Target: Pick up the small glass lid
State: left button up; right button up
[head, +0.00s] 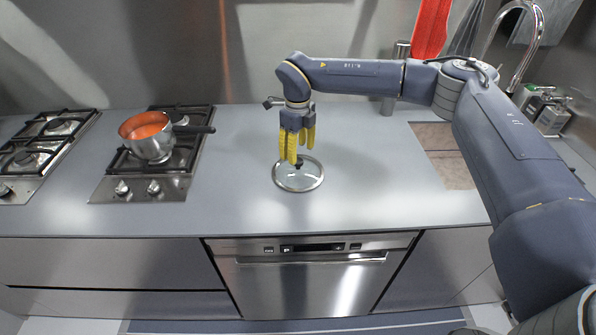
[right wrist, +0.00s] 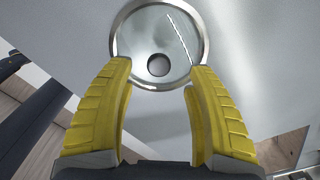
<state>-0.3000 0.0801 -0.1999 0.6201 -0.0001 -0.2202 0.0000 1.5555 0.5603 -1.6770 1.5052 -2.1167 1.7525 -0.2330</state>
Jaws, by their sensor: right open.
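The small glass lid (head: 298,180) lies flat on the grey counter in the head view, with a metal rim and a dark knob (head: 299,163) on top. My right gripper (head: 296,160) points down just above the lid, its yellow fingers near the knob. In the right wrist view the lid (right wrist: 130,50) shows beyond the fingertips, with its round knob (right wrist: 158,65) in line with the gap between them. The right gripper (right wrist: 160,75) is open with nothing between its fingers. My left gripper is not in view.
A saucepan (head: 150,143) with orange-red contents stands on the gas hob (head: 125,180) to the left, its handle pointing right. The counter (head: 370,190) around the lid is clear.

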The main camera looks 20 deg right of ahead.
aim_at(298, 160)
jog(key=shift+s+f, duration=0.1)
jog(key=shift+f, duration=2.6)
jog(key=shift+o, duration=0.3)
grip_shut()
